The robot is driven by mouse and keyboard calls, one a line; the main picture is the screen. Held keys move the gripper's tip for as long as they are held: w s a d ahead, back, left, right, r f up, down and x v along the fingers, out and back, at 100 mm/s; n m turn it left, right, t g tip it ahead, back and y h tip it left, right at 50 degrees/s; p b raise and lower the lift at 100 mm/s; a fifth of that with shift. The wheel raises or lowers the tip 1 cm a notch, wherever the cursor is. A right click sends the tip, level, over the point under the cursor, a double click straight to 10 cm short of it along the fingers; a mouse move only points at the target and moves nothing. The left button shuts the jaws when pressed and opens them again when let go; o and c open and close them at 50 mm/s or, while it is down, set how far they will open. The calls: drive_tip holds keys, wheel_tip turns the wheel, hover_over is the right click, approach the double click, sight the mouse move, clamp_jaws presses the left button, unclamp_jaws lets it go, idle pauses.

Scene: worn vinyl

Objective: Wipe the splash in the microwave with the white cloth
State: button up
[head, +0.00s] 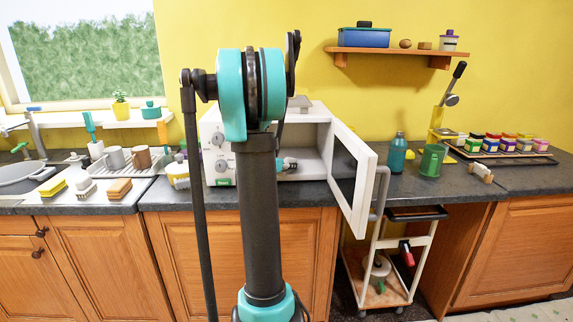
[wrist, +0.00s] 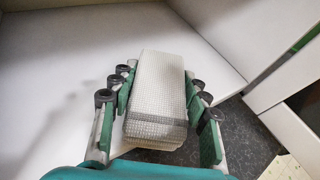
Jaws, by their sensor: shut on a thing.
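The white microwave (head: 320,112) stands on the counter with its door (head: 364,195) swung open to the right. My gripper (wrist: 160,75) is shut on the white cloth (wrist: 157,105), a folded, textured block held between the fingers in the wrist view. In the head view part of my gripper (head: 288,164) shows in the microwave opening, and my arm hides the left part of the cavity. Pale inner surfaces (wrist: 60,70) fill most of the wrist view. I cannot make out a splash in either view; the cloth and arm hide part of the cavity.
The open door sticks out past the counter edge, above a white trolley (head: 349,262). A teal bottle (head: 397,153) and green mug (head: 432,160) stand right of the door. A dish rack (head: 140,168), sponges (head: 119,188) and a sink (head: 20,178) are at the left.

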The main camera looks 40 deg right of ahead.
drive_tip(key=shift+s+a, duration=0.4)
drive_tip(key=shift+s, duration=0.3)
drive_tip(key=shift+s+a, duration=0.4)
drive_tip(key=shift+s, duration=0.25)
drive_tip(key=shift+r, duration=0.1)
drive_tip(key=shift+r, duration=3.4)
drive_tip(key=shift+w, duration=0.15)
